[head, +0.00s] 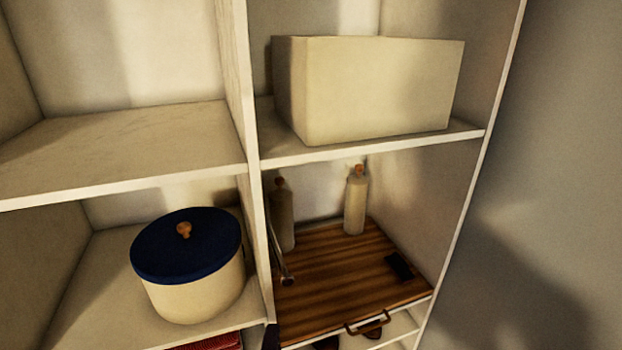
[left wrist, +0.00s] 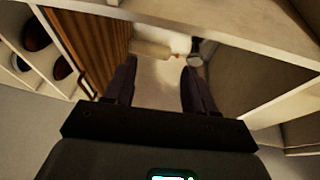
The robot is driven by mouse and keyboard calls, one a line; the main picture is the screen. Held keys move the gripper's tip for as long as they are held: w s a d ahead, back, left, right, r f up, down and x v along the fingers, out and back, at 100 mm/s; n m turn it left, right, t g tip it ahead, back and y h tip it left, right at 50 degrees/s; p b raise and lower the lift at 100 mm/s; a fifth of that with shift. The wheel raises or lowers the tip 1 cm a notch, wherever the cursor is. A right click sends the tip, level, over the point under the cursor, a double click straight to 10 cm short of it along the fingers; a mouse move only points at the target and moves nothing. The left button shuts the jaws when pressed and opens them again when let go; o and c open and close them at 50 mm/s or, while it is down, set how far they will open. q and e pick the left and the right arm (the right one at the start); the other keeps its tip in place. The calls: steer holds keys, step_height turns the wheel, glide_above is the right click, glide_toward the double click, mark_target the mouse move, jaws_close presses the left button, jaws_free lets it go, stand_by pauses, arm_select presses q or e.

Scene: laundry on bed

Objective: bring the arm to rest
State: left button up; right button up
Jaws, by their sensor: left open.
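My left gripper (left wrist: 158,70) shows in the left wrist view with its two dark fingers apart and nothing between them. It points into a shelf compartment with a striped wooden board (left wrist: 95,35) on the left of that view and a pale bottle (left wrist: 150,48) beyond the fingertips. No contact with them is visible. In the head view a small dark shape stands at the bottom edge near the middle divider; I cannot tell which part it is. My right gripper is in neither view.
In the head view, a cream box (head: 380,90) sits on the upper right shelf. Below it, the wooden board (head: 335,265) bears two bottles, one at the back (head: 355,205). A cream pot with a blue lid (head: 187,245) stands left of the divider (head: 240,100). The upper left shelf (head: 120,150) is bare.

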arm_select(q)
steer(key=s+a+f+n+g+p, duration=0.2)
steer(key=s+a+n+g, duration=0.2)
steer(key=s, duration=0.4)
steer(key=s+a+f+n+g+p, duration=0.3)
steer(key=s+a+n+g, duration=0.1)
steer(key=s, duration=0.5)
steer(key=s+a+f+n+g+p, duration=0.2)
steer(key=s+a+f+n+g, duration=0.1)
steer(key=s+n, duration=0.5)
steer(key=shift+s+a+g, duration=0.7)
steer(key=shift+a+g, duration=0.2)
steer(key=shift+a, duration=0.3)
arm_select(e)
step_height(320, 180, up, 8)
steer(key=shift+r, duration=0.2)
arm_select(q)
steer(key=shift+c, duration=1.2)
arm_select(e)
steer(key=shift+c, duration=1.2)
arm_select(q)
steer(key=shift+a, duration=0.1)
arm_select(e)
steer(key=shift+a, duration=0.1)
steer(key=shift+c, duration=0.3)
